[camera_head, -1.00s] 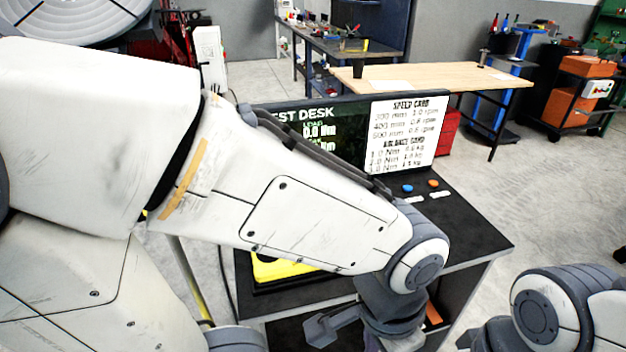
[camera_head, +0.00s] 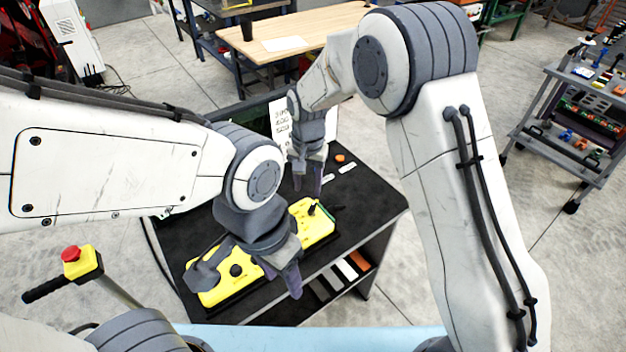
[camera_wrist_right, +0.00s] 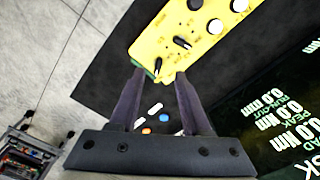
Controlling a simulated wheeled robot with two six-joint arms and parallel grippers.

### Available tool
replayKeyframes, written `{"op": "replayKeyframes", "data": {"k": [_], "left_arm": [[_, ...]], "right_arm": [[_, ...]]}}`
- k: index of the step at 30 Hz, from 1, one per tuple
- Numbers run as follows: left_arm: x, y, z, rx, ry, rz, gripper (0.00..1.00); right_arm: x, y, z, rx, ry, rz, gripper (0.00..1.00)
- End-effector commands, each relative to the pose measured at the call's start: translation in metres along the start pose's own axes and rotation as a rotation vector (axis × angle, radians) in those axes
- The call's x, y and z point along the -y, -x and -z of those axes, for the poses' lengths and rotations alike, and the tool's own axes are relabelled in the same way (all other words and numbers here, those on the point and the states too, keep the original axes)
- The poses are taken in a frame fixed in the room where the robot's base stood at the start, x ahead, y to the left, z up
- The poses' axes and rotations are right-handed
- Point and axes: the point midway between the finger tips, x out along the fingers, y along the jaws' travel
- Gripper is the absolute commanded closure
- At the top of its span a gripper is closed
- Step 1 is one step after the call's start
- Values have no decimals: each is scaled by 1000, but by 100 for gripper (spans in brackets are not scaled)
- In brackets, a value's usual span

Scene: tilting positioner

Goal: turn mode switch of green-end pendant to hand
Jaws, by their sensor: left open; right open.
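The yellow pendant (camera_head: 315,228) lies flat on the black desk top. Its right end has a green edge, which also shows in the right wrist view (camera_wrist_right: 150,73). In that view, a black knob with a white pointer (camera_wrist_right: 158,66) sits by the green end, with another black pointer knob (camera_wrist_right: 182,43) further along; labels are unreadable. My right gripper (camera_wrist_right: 160,77) is open and empty, its fingertips appearing on either side of the end knob; contact cannot be told. In the head view it hangs behind the pendant (camera_head: 308,182). My left gripper (camera_head: 247,276) is open over the pendant's left part, hiding its middle.
The desk screen (camera_wrist_right: 285,115) stands close to my right gripper. An orange button (camera_head: 339,158) and white labels are on the desk behind the pendant. A red-and-yellow stop box (camera_head: 80,263) is at the left. Bare desk (camera_head: 370,195) lies to the right.

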Motion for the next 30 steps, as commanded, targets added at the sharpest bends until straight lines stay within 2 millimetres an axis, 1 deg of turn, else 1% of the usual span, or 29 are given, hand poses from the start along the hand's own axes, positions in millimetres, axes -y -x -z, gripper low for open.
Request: {"op": "replayKeyframes", "data": {"k": [1,3,7,11,21,24,30], "left_arm": [[-1,17,1,0,0,0,50],[-2,23,1,1,0,0,50],[-2,28,1,1,-1,0,50],[-2,34,2,1,-1,0,50],[-4,60,3,1,-5,0,50],[-5,65,3,1,-5,0,50],[-5,69,4,0,-4,0,50]], "right_arm": [[0,2,13,3,-46,-7,52],[0,-5,25,1,-94,-10,52],[-1,-16,36,0,-139,-13,52],[-2,-29,38,1,-147,-15,52],[-3,-90,37,2,-146,-15,52],[-3,-104,37,2,-146,-14,52],[-3,-119,37,0,-145,-12,52]]}}
